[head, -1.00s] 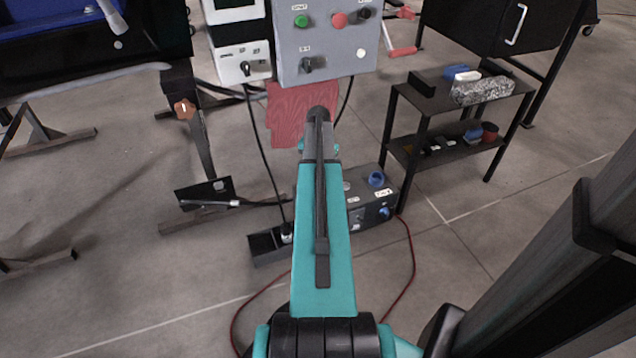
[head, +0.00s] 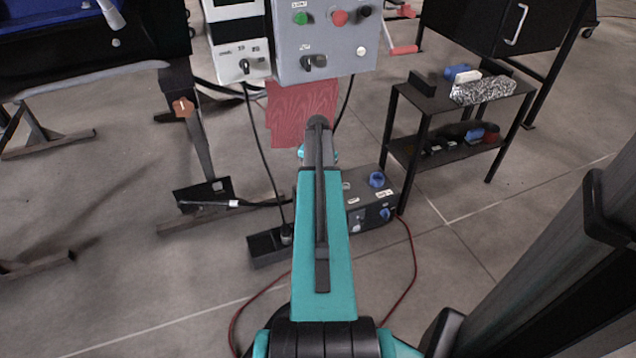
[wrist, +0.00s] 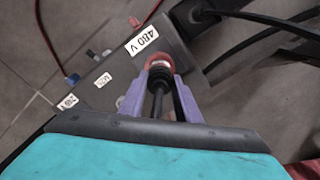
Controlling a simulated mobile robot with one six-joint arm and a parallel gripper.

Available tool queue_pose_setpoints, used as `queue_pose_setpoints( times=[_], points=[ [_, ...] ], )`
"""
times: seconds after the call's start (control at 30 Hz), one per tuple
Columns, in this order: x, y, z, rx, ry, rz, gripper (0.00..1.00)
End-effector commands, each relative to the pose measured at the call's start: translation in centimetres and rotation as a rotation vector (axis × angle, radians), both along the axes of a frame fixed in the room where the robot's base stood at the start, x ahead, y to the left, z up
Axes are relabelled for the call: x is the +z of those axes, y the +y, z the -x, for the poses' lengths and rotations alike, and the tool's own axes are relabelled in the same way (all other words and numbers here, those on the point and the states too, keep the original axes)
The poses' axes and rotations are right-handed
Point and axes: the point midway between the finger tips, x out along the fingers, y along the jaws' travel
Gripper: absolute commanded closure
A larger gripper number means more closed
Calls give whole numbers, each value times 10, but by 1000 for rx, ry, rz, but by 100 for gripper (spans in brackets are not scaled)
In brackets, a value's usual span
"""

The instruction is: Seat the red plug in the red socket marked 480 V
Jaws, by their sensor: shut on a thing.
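In the wrist view my gripper (wrist: 161,76) has its two purple fingers shut on the red plug (wrist: 160,60). The plug has a red front rim and a dark body, with a black cable running back between the fingers. It sits at the edge of the grey socket box (wrist: 112,68), beside the white 480 V label (wrist: 141,40). The red socket is not separately visible; the plug and fingers cover that spot. I cannot tell whether the plug is in it or just above. In the head view my arm hides the gripper and plug; the socket box (head: 366,214) shows at its right.
A black cable (wrist: 270,20) and a round black fitting (wrist: 203,12) lie beside the box. A control panel (head: 322,40) hangs beyond, and a dark shelf cart (head: 462,110) stands right.

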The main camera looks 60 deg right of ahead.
Motion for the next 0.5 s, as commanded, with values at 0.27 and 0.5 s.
queue_pose_setpoints(
  times=[0.27,0.5],
  points=[
    [-2,0,0,0,0,0,52],
    [-2,0,0,0,0,0,51]
  ],
)
